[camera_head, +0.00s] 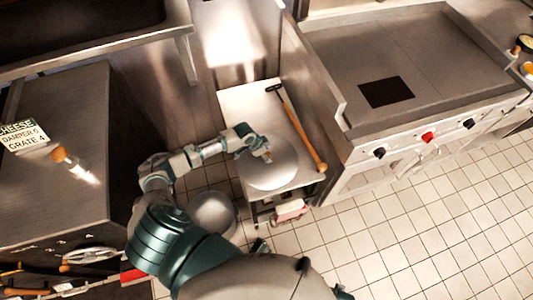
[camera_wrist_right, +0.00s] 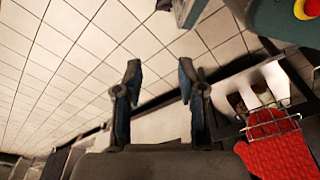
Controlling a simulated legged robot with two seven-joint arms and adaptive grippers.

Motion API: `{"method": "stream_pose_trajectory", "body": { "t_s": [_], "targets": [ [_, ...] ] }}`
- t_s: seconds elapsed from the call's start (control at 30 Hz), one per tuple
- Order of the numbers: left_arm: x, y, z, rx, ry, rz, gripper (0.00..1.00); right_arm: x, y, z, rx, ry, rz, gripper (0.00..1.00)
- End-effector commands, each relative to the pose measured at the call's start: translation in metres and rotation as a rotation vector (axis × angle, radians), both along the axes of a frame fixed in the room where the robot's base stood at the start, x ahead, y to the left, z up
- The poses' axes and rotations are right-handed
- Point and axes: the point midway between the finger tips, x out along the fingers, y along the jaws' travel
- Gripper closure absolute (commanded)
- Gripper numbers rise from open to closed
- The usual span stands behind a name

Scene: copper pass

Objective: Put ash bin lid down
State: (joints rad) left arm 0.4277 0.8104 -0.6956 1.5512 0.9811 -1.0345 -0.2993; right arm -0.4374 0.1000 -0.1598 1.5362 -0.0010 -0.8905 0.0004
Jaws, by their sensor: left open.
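The round grey ash bin lid (camera_head: 275,175) lies flat on the small metal side table (camera_head: 240,100). My left gripper (camera_head: 264,154) is over the lid and open. Whether its fingertips touch the lid I cannot tell. A round grey shape, likely the ash bin (camera_head: 212,214), stands on the floor left of the table, partly hidden by my left arm. My right gripper (camera_wrist_right: 160,85) is open and empty in the right wrist view, above the tiled floor.
A long scraper with a wooden handle (camera_head: 302,138) lies along the table's right side. A griddle (camera_head: 420,70) with knobs stands to the right, a dark metal cabinet (camera_head: 60,190) to the left.

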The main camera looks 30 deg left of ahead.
Motion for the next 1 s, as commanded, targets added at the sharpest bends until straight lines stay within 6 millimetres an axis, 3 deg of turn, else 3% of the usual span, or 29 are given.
{"method": "stream_pose_trajectory", "body": {
  "t_s": [0.17,0.4,0.6,1.0],
  "targets": [
    [-0.003,0.003,0.017,0.002,-0.003,-0.001,0.46,-0.003,0.001,-0.005,0.002,-0.001,0.001,0.6],
    [-0.02,0.016,0.068,0.004,-0.002,-0.001,0.46,-0.024,-0.003,-0.025,0.001,0.016,0.005,0.6],
    [-0.03,0.026,0.1,0.001,-0.001,-0.001,0.46,-0.035,-0.005,-0.036,-0.002,0.02,0.007,0.6],
    [-0.035,0.029,0.113,0.001,0.001,-0.001,0.46,-0.041,-0.006,-0.042,-0.003,0.023,0.008,0.6]
  ]
}}
